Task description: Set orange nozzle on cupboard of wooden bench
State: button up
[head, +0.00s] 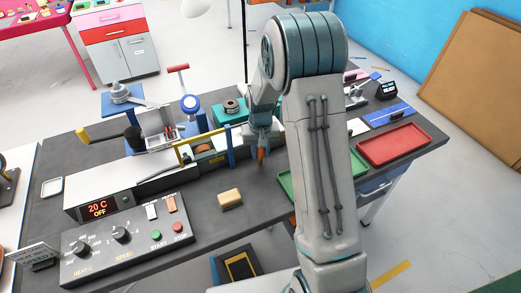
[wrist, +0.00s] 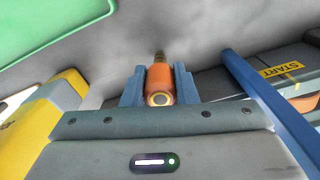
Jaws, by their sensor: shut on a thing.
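The orange nozzle (wrist: 160,76) is between the two blue fingers of my gripper (wrist: 159,88) in the wrist view, with a brass-coloured tip at its far end. In the head view a small orange part of the nozzle (head: 261,153) shows below my gripper (head: 262,146), above the dark worktop. My gripper is shut on the nozzle. No wooden bench with a cupboard can be made out for sure in either view.
The dark worktop (head: 190,205) holds a control panel (head: 125,238), a tan block (head: 230,198), a green tray (head: 288,185) and a red tray (head: 395,145). A yellow-and-blue frame (head: 200,140) stands close left of my gripper. A drawer cabinet (head: 125,50) stands behind.

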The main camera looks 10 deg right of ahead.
jog(key=shift+f, duration=0.2)
jog(key=shift+f, duration=0.25)
jog(key=o, duration=1)
jog(key=shift+r, duration=0.1)
jog(key=shift+r, duration=0.1)
